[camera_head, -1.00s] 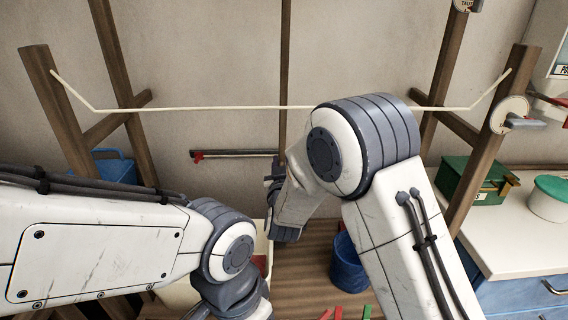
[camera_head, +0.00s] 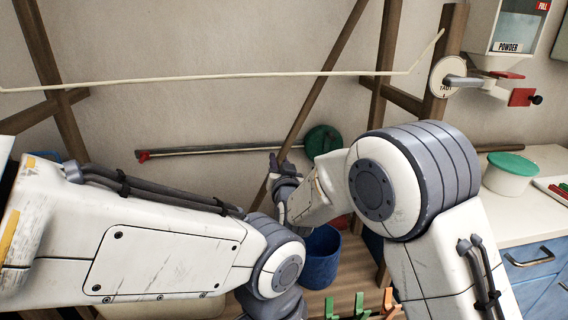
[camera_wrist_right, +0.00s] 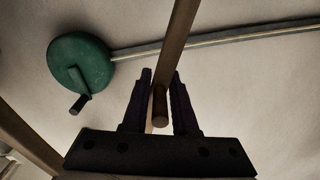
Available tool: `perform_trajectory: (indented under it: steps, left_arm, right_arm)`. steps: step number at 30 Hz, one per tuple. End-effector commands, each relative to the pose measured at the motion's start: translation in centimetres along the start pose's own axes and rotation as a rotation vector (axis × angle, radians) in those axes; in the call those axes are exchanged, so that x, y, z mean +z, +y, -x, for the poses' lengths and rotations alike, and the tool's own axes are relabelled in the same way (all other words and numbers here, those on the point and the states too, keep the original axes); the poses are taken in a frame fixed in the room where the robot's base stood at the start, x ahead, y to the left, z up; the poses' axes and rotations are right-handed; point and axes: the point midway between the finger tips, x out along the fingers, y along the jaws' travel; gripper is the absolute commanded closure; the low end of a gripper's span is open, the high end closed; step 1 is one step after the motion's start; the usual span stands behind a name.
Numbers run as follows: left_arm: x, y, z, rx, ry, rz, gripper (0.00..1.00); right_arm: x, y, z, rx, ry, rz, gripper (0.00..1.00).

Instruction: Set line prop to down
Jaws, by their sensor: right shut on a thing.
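The line prop (camera_head: 322,82), a long brown wooden pole, leans in the head view with its upper part to the right. It crosses the pale clothes line (camera_head: 200,80); I cannot tell whether they touch. My right gripper (camera_head: 277,172) is shut on the lower part of the pole. In the right wrist view the pole (camera_wrist_right: 176,40) runs between the two dark fingers (camera_wrist_right: 161,82), and its round lower end shows between them. My left arm reaches in from the left, but its gripper is out of view.
Behind the pole, a wall rail (camera_head: 220,149) with a red tip ends at a green disc (camera_head: 322,140). A blue bucket (camera_head: 322,258) stands below. At right are a dial with a lever (camera_head: 447,78) and a counter with a green-lidded tub (camera_head: 509,172).

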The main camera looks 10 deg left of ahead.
Motion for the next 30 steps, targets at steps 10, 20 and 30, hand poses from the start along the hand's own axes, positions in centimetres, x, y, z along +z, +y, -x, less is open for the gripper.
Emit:
perform_trajectory:
  steps: [10,20,30]
  left_arm:
    - [0.0,0.0,0.0,0.000,0.000,0.000,0.38]
    - [0.0,0.0,0.0,0.000,0.000,0.000,0.38]
    - [0.0,0.0,-0.2,0.000,0.000,0.000,0.38]
  right_arm:
    - [0.1,0.5,0.0,0.011,-0.003,0.001,0.53]
    - [0.1,0.3,0.9,0.008,-0.005,0.001,0.53]
    - [0.1,0.3,7.2,0.008,-0.004,0.000,0.53]
